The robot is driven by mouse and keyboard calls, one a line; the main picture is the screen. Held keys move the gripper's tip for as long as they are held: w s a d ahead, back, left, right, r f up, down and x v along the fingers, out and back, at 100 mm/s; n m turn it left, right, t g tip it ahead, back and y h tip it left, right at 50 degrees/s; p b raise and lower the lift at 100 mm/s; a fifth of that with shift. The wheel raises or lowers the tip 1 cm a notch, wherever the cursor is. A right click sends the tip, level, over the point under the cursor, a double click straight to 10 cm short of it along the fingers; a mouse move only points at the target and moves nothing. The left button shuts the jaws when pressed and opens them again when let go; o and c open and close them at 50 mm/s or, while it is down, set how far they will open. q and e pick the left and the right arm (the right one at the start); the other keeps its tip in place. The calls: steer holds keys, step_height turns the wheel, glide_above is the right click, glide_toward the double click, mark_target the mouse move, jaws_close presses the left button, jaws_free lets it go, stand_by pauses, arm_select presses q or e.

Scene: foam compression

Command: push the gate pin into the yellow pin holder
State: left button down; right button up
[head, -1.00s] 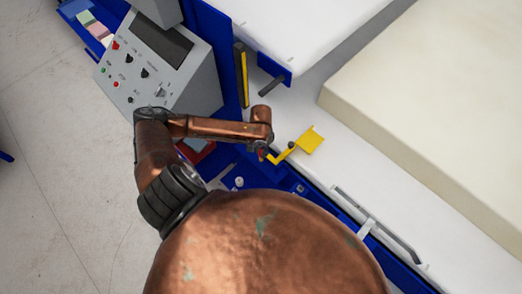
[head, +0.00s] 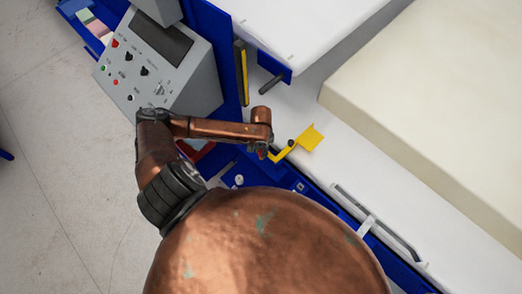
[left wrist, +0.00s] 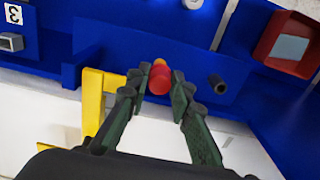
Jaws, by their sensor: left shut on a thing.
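The gate pin shows as a red-orange knob (left wrist: 158,80) in the left wrist view, in front of a blue panel. My left gripper (left wrist: 161,84) is shut on it, one dark green finger on each side. In the head view my left gripper (head: 265,152) is small and partly hidden under its copper wrist, beside the yellow bracket (head: 311,138), which I take as the pin holder. Yellow framing (left wrist: 93,105) also shows left of the fingers in the left wrist view. I cannot tell how deep the pin sits. My right gripper is not in view.
A grey control console (head: 160,65) stands at the upper left. A large cream foam block (head: 440,100) lies on the white table at the right. A dark round peg (left wrist: 217,84) sticks out right of the fingers. A red-framed box (left wrist: 290,45) is at the upper right.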

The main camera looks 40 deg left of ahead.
arm_select(q)
steer(key=shift+f, duration=0.15)
steer(key=c, duration=1.6)
jaws_free()
steer(key=shift+r+p, duration=3.05)
steer(key=shift+p, duration=1.05)
step_height(320, 180, up, 12)
steer(key=shift+f, duration=0.1)
